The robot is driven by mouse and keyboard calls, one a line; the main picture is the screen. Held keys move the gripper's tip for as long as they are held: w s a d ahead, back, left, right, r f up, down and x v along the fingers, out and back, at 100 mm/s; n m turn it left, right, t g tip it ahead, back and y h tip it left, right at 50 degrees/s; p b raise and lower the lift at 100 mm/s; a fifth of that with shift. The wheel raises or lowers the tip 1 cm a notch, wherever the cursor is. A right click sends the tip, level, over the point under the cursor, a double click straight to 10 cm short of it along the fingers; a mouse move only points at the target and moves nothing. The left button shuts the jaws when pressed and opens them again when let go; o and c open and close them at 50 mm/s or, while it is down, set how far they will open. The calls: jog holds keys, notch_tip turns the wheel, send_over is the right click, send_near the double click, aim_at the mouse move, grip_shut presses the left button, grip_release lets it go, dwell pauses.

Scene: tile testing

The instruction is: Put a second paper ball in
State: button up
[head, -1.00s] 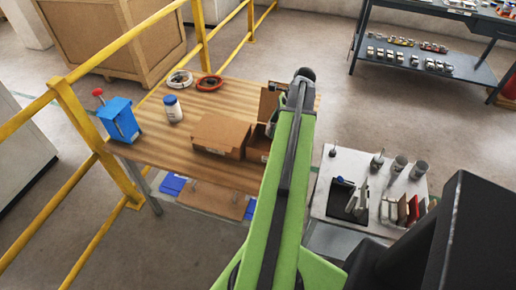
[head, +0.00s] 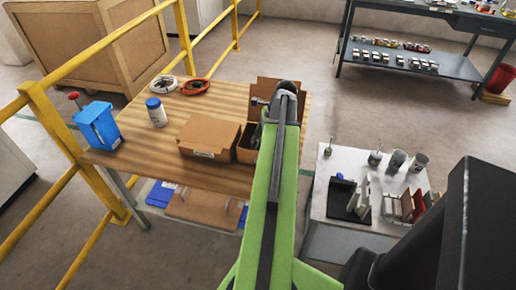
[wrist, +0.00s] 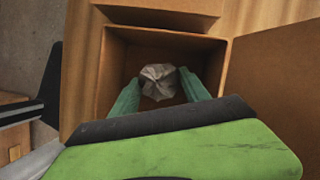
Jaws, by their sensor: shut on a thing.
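A crumpled grey-white paper ball (wrist: 158,80) sits between the green fingertips of my gripper (wrist: 159,86), which is shut on it. The ball and fingers are at the mouth of an open cardboard box (wrist: 112,80) in the wrist view; how deep they reach is hard to tell. In the head view the open box (head: 247,154) stands on the wooden bench with a flap (head: 266,88) raised at the back. My arm hides part of the box and most of the gripper there. No other paper ball shows.
A closed cardboard box (head: 208,136) stands just left of the open one on the wooden bench (head: 165,165). A grey side table (head: 320,205) with tools is at right.

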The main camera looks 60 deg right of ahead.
notch_tip(320, 180, down, 2)
jog(key=shift+f+b, duration=0.1)
jog(key=shift+b, duration=0.25)
jog(key=shift+r, duration=0.3)
jog(key=shift+f, duration=0.25)
jog(key=o, duration=1.3)
jog(key=shift+r, duration=0.15)
jog(key=p+v, duration=1.1)
jog(key=v, duration=0.1)
jog(key=shift+p, duration=0.3)
